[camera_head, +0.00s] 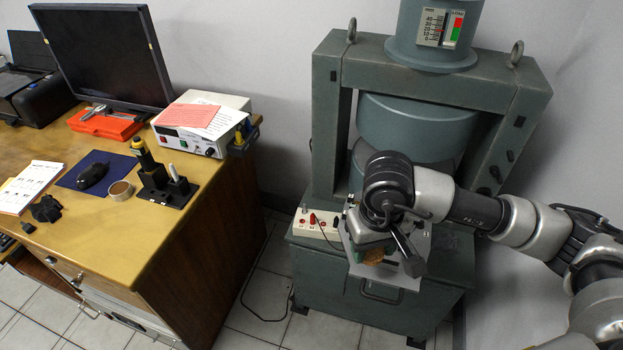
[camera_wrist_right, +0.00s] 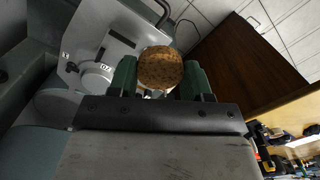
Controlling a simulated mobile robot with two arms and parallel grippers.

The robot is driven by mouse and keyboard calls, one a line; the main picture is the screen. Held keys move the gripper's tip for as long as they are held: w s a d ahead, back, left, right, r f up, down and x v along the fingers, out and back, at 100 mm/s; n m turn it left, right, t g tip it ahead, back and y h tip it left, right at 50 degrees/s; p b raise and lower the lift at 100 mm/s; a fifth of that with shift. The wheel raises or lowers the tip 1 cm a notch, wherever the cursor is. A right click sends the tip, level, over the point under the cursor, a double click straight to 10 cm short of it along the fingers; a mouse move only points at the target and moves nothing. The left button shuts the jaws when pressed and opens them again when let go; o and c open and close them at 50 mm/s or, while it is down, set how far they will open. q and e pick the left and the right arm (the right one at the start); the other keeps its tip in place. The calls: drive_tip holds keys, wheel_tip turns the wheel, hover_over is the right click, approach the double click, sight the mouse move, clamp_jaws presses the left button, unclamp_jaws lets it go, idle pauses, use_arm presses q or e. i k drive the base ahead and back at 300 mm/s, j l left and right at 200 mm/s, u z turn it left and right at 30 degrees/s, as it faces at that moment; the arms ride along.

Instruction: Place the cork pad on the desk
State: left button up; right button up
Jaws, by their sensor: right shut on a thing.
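My right gripper (camera_head: 378,262) is over the front of the green machine, right of the desk, at a distance from the desktop. In the right wrist view its two green fingers (camera_wrist_right: 160,80) are shut on the round brown speckled cork pad (camera_wrist_right: 161,66), one finger on each side. My left gripper is not in view.
On the desk are a tape roll (camera_head: 120,190), a black stand with tools (camera_head: 168,188), a mouse (camera_head: 92,176) on a blue mat, papers (camera_head: 28,186) and a power supply (camera_head: 205,125). The front right part of the desktop is bare. Tiled floor (camera_head: 262,300) lies between desk and machine (camera_head: 330,270).

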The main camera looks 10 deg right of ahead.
sight(128, 243)
drive_tip(key=i+u, duration=0.2)
drive_tip(key=u, duration=0.25)
drive_tip(key=i+l+u, duration=0.1)
drive_tip(key=u, duration=0.4)
drive_tip(key=i+l+u, duration=0.2)
drive_tip(key=u, duration=0.25)
drive_tip(key=i+l+u, duration=0.2)
drive_tip(key=u, duration=0.25)
